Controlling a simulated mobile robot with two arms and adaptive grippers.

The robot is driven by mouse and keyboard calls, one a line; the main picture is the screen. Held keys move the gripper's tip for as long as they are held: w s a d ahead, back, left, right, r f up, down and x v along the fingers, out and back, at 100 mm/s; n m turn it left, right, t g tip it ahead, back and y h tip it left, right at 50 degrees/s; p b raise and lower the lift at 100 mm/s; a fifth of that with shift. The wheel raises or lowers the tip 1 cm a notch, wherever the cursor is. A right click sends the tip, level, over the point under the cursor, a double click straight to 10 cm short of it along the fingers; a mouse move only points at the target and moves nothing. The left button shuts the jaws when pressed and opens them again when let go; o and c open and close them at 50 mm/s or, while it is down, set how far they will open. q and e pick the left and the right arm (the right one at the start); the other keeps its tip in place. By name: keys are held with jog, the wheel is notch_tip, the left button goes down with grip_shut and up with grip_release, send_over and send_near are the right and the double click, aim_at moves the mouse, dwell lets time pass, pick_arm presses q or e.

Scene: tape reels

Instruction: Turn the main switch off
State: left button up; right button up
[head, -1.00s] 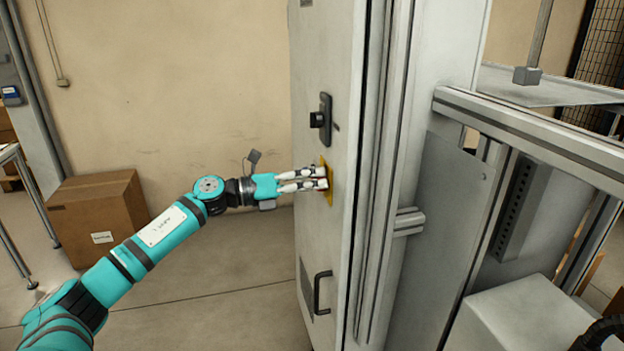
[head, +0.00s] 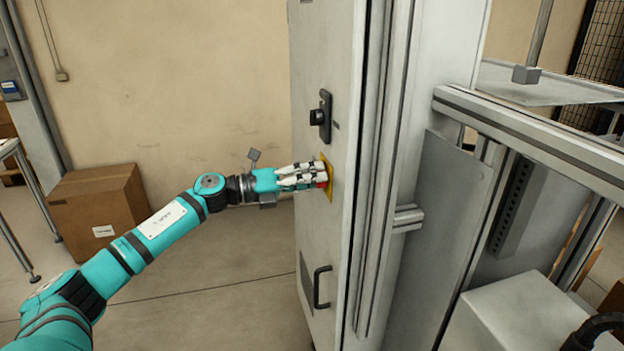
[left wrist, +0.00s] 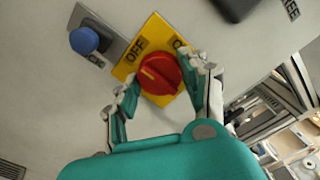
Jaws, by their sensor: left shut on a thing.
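The main switch is a round red knob (left wrist: 160,73) on a yellow plate (left wrist: 153,33) on the cabinet door. The plate reads "OFF" near its left corner, with another label partly hidden at the right. A pale mark on the knob points up and left-down across its face. In the head view a sliver of the red knob (head: 322,184) shows at my left gripper (head: 318,175). In the left wrist view my left gripper (left wrist: 160,85) has one finger on each side of the knob and is shut on it. My right gripper is not in view.
A blue button (left wrist: 84,40) on a grey plate sits beside the switch. A black latch (head: 321,117) is above the switch on the door, and a black handle (head: 321,288) is below. A cardboard box (head: 98,207) stands on the floor at left.

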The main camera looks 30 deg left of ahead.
pick_arm(q)
jog(key=o, duration=1.2)
jog(key=v, duration=1.2)
jog(key=shift+f, duration=0.1)
